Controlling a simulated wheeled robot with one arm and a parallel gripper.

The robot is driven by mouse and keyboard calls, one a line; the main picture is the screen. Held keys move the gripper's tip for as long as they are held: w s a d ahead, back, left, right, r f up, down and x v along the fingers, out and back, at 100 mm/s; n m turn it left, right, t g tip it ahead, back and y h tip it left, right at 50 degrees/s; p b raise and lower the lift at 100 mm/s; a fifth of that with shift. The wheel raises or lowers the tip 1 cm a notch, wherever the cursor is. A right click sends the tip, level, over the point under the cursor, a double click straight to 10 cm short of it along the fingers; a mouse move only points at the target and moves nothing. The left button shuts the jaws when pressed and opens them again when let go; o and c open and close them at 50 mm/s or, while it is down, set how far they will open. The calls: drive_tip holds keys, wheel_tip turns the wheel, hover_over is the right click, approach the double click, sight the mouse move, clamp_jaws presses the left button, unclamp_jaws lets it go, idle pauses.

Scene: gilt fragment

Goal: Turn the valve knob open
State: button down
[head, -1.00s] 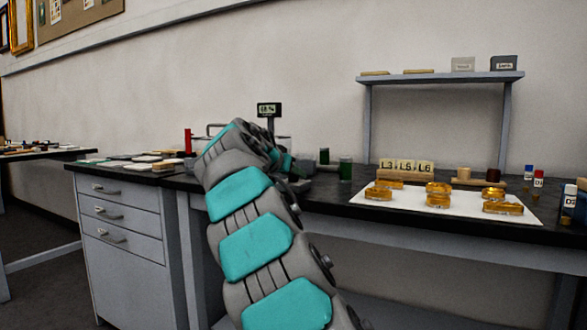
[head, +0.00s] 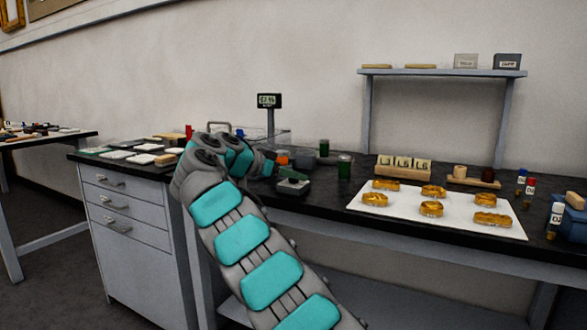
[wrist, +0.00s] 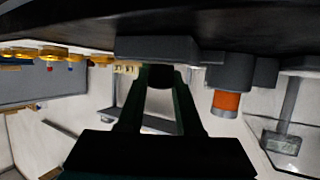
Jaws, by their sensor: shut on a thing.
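My gripper (wrist: 160,80) is shut on a dark, round piece under a grey block (wrist: 152,48) in the wrist view, where the scene appears upside down. This piece seems to be the valve knob (wrist: 160,100); the fingers flank it, and its turn angle cannot be read. In the head view my gripper (head: 270,169) is small and dark, beside a low grey-green device (head: 293,184) on the bench. My arm hides part of that area.
An orange-banded cylinder (wrist: 225,102) stands close beside my gripper. A display on a post (head: 269,101) rises behind it. Green jars (head: 344,167) and a white sheet (head: 400,222) with amber pieces lie to the right. Trays (head: 146,158) lie left.

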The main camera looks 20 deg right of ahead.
drive_tip(key=shift+w+r+m+p, duration=0.15)
drive_tip(key=shift+r+m+p, duration=0.2)
drive_tip(key=shift+p, duration=0.1)
drive_tip(key=shift+g, duration=0.4)
drive_tip(key=shift+w+a+r+m, duration=0.1)
drive_tip(key=shift+w+r+m, duration=0.05)
drive_tip(key=shift+r+m, duration=0.15)
drive_tip(key=shift+d, duration=0.2)
drive_tip(key=c, duration=0.7)
unclamp_jaws()
drive_tip(key=shift+a+f, duration=0.1)
drive_tip(key=shift+f, duration=0.15)
drive_tip(key=shift+o, duration=0.6)
drive_tip(key=shift+r, duration=0.1)
drive_tip(key=shift+v, duration=3.4)
drive_tip(key=shift+a+r, duration=0.1)
drive_tip(key=shift+a, duration=0.3)
